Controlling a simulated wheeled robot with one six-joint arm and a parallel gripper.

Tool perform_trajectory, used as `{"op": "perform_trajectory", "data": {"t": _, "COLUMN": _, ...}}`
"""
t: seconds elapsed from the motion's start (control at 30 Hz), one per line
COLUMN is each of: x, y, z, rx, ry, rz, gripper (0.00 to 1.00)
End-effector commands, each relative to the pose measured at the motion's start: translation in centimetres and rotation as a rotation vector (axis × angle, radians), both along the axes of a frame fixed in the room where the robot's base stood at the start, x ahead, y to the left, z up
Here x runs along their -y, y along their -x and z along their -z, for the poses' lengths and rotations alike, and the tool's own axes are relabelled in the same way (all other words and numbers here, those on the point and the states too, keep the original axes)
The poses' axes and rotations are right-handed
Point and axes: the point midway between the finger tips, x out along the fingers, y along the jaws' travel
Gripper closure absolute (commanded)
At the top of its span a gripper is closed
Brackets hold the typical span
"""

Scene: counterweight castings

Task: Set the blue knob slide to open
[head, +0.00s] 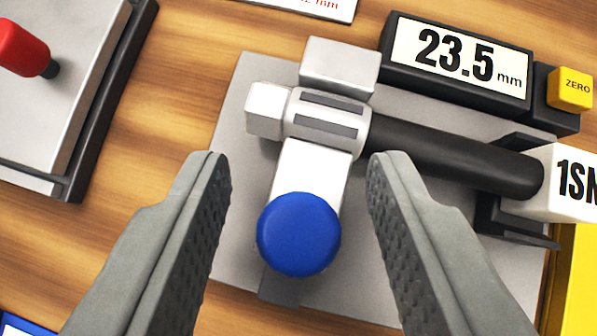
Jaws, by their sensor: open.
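The blue knob (299,234) is a round cap on a pale slide bar (311,178), seen from above in the head view. The slide sits on a grey plate (237,205) and runs up to a light metal clamp body (328,122). A dark cylinder (450,157) extends right from the clamp body. My gripper (298,168) is open, with one grey finger on each side of the slide. The knob lies between the fingers, with a visible gap on both sides. No "open" marking for the slide is readable here.
A display (458,60) reading 23.5 mm and a yellow ZERO button (570,88) are at upper right. A white block (572,184) with black lettering holds the cylinder's right end. A red knob (22,48) stands on a fixture at upper left. Bare wood (190,90) lies between.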

Motion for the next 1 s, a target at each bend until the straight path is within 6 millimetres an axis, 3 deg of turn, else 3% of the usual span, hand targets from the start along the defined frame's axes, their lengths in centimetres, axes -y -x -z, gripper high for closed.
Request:
{"op": "perform_trajectory", "data": {"t": 0.17, "x": 0.0, "y": 0.0, "z": 0.0, "rx": 0.0, "ry": 0.0, "rz": 0.0, "gripper": 0.59}}
{"op": "perform_trajectory", "data": {"t": 0.37, "x": 0.0, "y": 0.0, "z": 0.0, "rx": 0.0, "ry": 0.0, "rz": 0.0, "gripper": 0.98}}
{"op": "perform_trajectory", "data": {"t": 0.4, "x": 0.0, "y": 0.0, "z": 0.0, "rx": 0.0, "ry": 0.0, "rz": 0.0, "gripper": 1.0}}
{"op": "perform_trajectory", "data": {"t": 1.0, "x": -0.7, "y": 2.2, "z": 0.0, "rx": -0.001, "ry": 0.0, "rz": 0.0, "gripper": 1.0}}
